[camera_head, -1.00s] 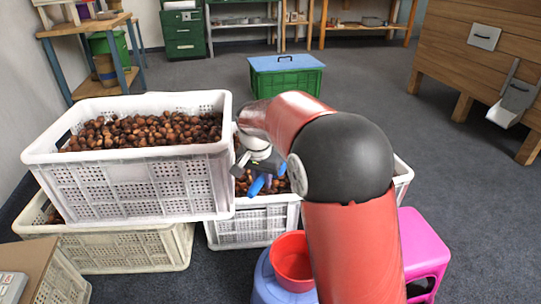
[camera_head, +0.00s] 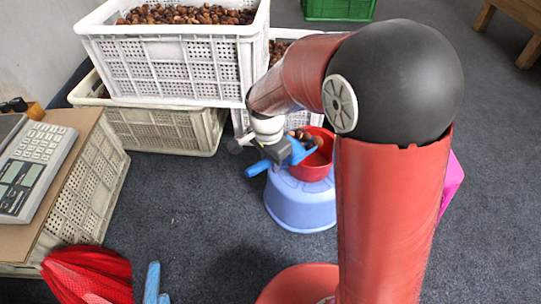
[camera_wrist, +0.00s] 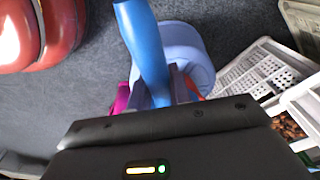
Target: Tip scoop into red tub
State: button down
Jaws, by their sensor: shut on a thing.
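The red tub (camera_head: 318,164) stands on an upturned lilac-blue basin (camera_head: 300,205) on the floor. My gripper (camera_head: 270,155) is shut on the blue scoop (camera_head: 292,156), just left of the tub. The scoop's head holds several brown chestnuts (camera_head: 306,138) and lies over or at the tub's left rim; I cannot tell whether they touch. In the wrist view the scoop's blue handle (camera_wrist: 147,50) runs up from between the jaws, and the basin (camera_wrist: 188,50) shows behind it. The tub's inside is partly hidden by the scoop, and the wrist view hides the scoop's head.
A white crate of chestnuts (camera_head: 180,55) is stacked at the back left on a cream crate (camera_head: 165,130). A scale (camera_head: 35,165) sits on a board at left. A red net bag (camera_head: 88,275) lies at front left. A pink stool (camera_head: 453,180) stands behind my arm.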

jog(key=shift+w+d+r+g+y, duration=0.3)
jog(key=shift+d+r+g+y, duration=0.1)
jog(key=shift+g+y, duration=0.4)
jog(key=w+d+r+g+y+p, duration=0.5)
jog(key=r+p, duration=0.4)
jog(key=p, duration=0.4)
jog(key=shift+w+d+r+g+y+p, duration=0.4)
jog(key=shift+d+y, duration=0.3)
jog(key=shift+y, duration=0.5)
jog(key=shift+s, duration=0.1)
jog(key=s+a+f+t+h+b, duration=0.1)
jog(key=a+f, duration=0.1)
jog(key=s+a+f+t+h+b, duration=0.1)
jog(key=s+a+h+b, duration=0.1)
jog(key=shift+s+f, duration=0.15)
jog(key=shift+f, duration=0.25)
jog(key=s+a+f+t+h+b, duration=0.1)
jog(key=f, duration=0.1)
jog(key=s+a+f+t+h+b, duration=0.1)
jog(key=f+h, duration=0.1)
jog(key=a+f+t+h+b, duration=0.1)
jog(key=f+t+b, duration=0.1)
jog(key=shift+s+f, duration=0.25)
jog(key=shift+s, duration=0.15)
jog(key=shift+a+r+t+h+p, duration=0.15)
jog(key=shift+t+h+p, duration=0.15)
jog(key=shift+h+p, duration=0.2)
jog(key=shift+s+a+f+t+h, duration=0.15)
jog(key=shift+f+t+h, duration=0.25)
jog(key=shift+t+h, duration=0.45)
